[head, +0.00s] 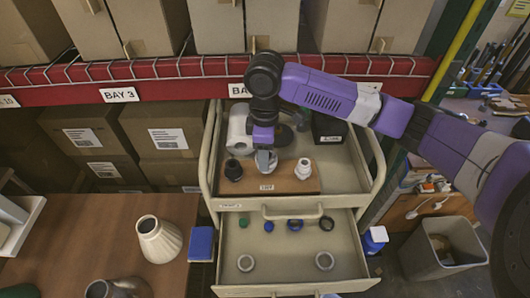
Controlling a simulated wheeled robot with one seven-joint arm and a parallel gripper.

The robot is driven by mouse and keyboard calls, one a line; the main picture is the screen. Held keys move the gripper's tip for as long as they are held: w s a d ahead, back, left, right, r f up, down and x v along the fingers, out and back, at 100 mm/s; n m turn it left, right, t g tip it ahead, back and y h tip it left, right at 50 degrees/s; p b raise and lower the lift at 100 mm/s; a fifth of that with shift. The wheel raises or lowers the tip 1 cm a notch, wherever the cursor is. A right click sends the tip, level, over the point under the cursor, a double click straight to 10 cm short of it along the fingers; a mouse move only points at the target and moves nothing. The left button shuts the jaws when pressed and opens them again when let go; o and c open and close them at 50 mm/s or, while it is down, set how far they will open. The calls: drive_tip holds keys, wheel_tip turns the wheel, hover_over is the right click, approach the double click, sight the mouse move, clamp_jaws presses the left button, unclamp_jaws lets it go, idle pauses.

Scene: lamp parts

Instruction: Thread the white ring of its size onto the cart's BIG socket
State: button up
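A wooden board (278,181) on the cart's top holds a black socket (232,171) at left and a white socket (303,170) at right. My gripper (265,158) points down over the board between them. A pale grey shape at its tip may be fingers or a part; I cannot tell which, nor whether the gripper is open. Which socket is the big one is unclear.
Smaller parts lie along the drawer's back: a green one (244,221), blue ones (295,225) and a black ring (327,223). A white roll (239,130) and a black box (328,128) stand behind the board. A red shelf beam (180,80) crosses behind.

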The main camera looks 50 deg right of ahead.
drive_tip(key=shift+s+a+f, duration=0.1)
drive_tip(key=shift+f, duration=0.1)
drive_tip(key=m, duration=0.4)
drive_tip(key=shift+f+m, duration=0.1)
drive_tip(key=shift+m, duration=1.3)
drive_tip(key=shift+m, duration=1.7)
drive_tip(key=m, duration=0.3)
drive_tip(key=shift+d+m, duration=0.2)
drive_tip(key=shift+m, duration=0.1)
